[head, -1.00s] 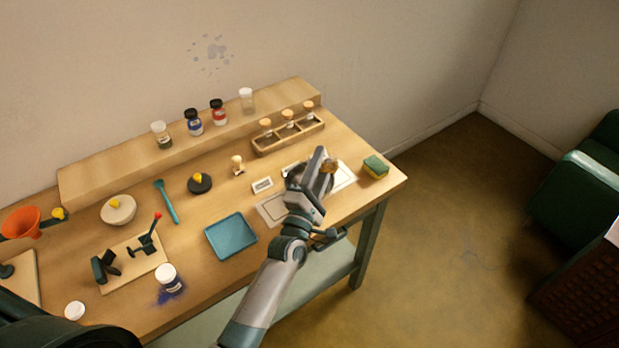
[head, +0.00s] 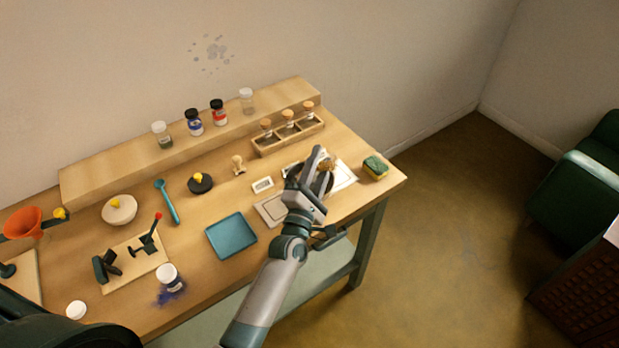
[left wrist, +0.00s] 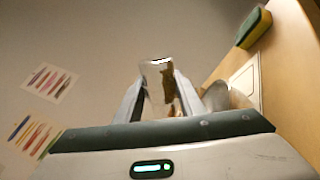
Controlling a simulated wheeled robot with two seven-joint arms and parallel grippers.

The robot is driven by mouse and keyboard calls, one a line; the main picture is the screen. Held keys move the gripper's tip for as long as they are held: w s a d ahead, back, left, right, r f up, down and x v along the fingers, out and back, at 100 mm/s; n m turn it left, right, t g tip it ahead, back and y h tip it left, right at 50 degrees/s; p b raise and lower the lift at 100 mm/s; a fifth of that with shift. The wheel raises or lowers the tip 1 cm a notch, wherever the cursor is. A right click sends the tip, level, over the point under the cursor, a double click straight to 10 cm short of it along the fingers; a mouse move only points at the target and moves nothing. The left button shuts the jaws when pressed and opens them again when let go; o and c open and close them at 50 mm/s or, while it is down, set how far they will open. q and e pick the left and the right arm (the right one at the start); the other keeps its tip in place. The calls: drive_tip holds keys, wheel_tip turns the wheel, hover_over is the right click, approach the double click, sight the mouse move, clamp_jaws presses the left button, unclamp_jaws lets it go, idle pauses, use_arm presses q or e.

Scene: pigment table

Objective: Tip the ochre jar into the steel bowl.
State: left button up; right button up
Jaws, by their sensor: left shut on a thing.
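My left gripper (head: 320,163) is over the right part of the table, shut on the ochre jar (head: 328,165). In the left wrist view the jar (left wrist: 157,84) is clear, with brown-ochre powder along its right side. It is held between both fingers (left wrist: 158,98), tilted well over. The steel bowl (head: 327,186) is just below the gripper in the head view, mostly hidden by it. Part of the bowl (left wrist: 216,96) shows beside the right finger in the left wrist view. I cannot tell whether powder is falling. My right gripper is not in view.
A green and yellow sponge (head: 375,168) lies right of the bowl. A blue tray (head: 231,237), white label block (head: 263,185) and wooden rack of corked vials (head: 288,137) are nearby. Several jars stand on the back shelf (head: 100,178).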

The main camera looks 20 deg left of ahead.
use_arm(q)
drive_tip(key=shift+a+r+n+p, duration=0.25)
drive_tip(key=shift+n+p, duration=0.1)
drive_tip(key=shift+n, duration=0.65)
idle(1.5)
drive_tip(key=shift+w+a+f+n+g+y, duration=0.1)
drive_tip(key=shift+a+f+n+g+y, duration=0.2)
drive_tip(key=shift+f+n+y, duration=0.45)
idle(1.5)
drive_tip(key=shift+r, duration=0.2)
drive_tip(key=shift+d+r+m+h, duration=0.2)
drive_tip(key=shift+r+m+h, duration=0.15)
drive_tip(key=shift+r+m, duration=0.15)
drive_tip(key=m, duration=0.1)
drive_tip(key=f+m+b, duration=0.1)
drive_tip(key=shift+d+m+h, duration=0.3)
drive_tip(key=shift+m+h, duration=0.05)
drive_tip(key=shift+h, duration=0.05)
drive_tip(key=shift+d+m+h, duration=0.2)
drive_tip(key=shift+m+h, duration=0.1)
drive_tip(key=shift+m, duration=0.3)
drive_tip(key=shift+r, duration=0.15)
